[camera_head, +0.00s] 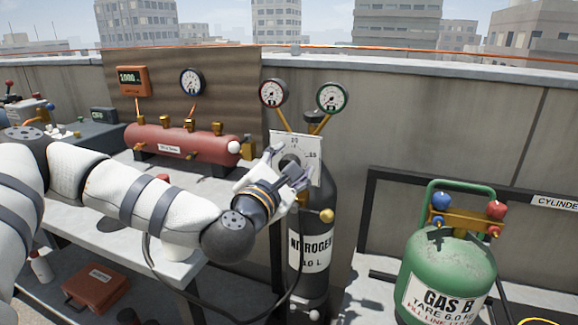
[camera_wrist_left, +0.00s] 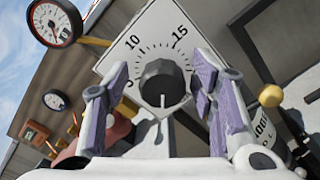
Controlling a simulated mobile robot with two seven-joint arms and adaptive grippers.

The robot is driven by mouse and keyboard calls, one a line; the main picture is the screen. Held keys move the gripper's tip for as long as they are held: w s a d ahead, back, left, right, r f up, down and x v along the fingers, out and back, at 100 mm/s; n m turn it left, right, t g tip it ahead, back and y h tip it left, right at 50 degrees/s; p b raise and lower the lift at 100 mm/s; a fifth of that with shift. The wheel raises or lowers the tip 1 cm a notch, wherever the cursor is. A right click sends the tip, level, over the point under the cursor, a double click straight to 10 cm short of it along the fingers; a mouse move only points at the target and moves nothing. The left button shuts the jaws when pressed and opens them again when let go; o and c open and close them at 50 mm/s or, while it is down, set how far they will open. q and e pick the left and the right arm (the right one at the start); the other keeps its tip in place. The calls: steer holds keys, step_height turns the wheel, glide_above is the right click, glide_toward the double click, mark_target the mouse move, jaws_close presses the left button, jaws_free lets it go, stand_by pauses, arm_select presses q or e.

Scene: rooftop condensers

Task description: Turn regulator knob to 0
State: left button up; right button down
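The regulator's white dial plate (camera_head: 284,143) stands upright in front of the neck of the dark nitrogen cylinder (camera_head: 312,215). In the left wrist view, the dial plate (camera_wrist_left: 112,62) shows 5, 10 and 15 around a black round knob (camera_wrist_left: 161,78). A pale pointer mark on the knob points down in that view, away from 10 and 15. The 0 is not visible. My left gripper (camera_head: 291,170) is at the plate, largely hiding the knob in the head view. Its fingers (camera_wrist_left: 160,100) are open on both sides of the knob, with gaps showing. My right gripper is not in view.
Two gauges (camera_head: 272,93) (camera_head: 332,97) sit above the plate. A red tank (camera_head: 180,148) lies on the bench to the left. A green Gas B cylinder (camera_head: 445,275) stands at the right. A hose (camera_head: 230,318) loops below my left arm.

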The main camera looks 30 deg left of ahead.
mark_target(289, 158)
arm_select(q)
steer(key=shift+f, duration=0.1)
step_height(289, 158, up, 10)
steer(key=shift+s+f, duration=0.1)
steer(key=shift+f, duration=0.15)
steer(key=shift+r, duration=0.4)
steer(key=shift+f, duration=0.1)
